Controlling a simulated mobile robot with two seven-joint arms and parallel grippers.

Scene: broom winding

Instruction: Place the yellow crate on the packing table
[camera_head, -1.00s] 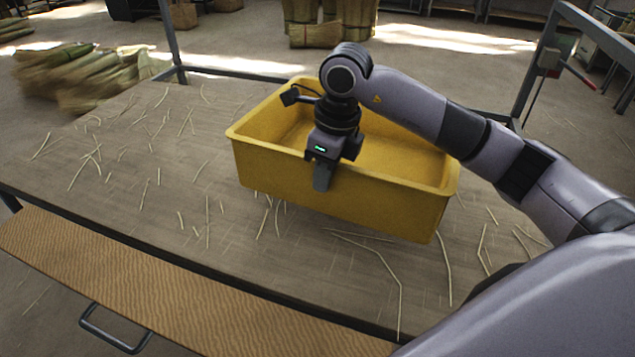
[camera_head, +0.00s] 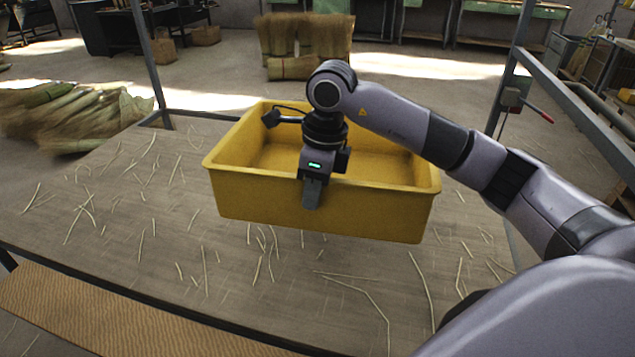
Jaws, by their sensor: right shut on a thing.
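The yellow crate (camera_head: 370,213) is an empty-looking open bin in the middle of the view, over the straw-littered table (camera_head: 150,270). My right gripper (camera_head: 312,192) is shut on the crate's near wall at the rim, with one finger showing on the outside. The inner finger is hidden behind the wall. The crate looks close to level. Its underside is hidden, so I cannot tell how far it is above the tabletop. My left gripper is not in view.
Loose straw lies over the tabletop. Metal posts rise at the table's back left (camera_head: 152,60) and right (camera_head: 512,65). A corrugated board (camera_head: 110,320) runs along the front edge. Straw bundles (camera_head: 75,115) lie beyond at left, others (camera_head: 303,42) stand behind.

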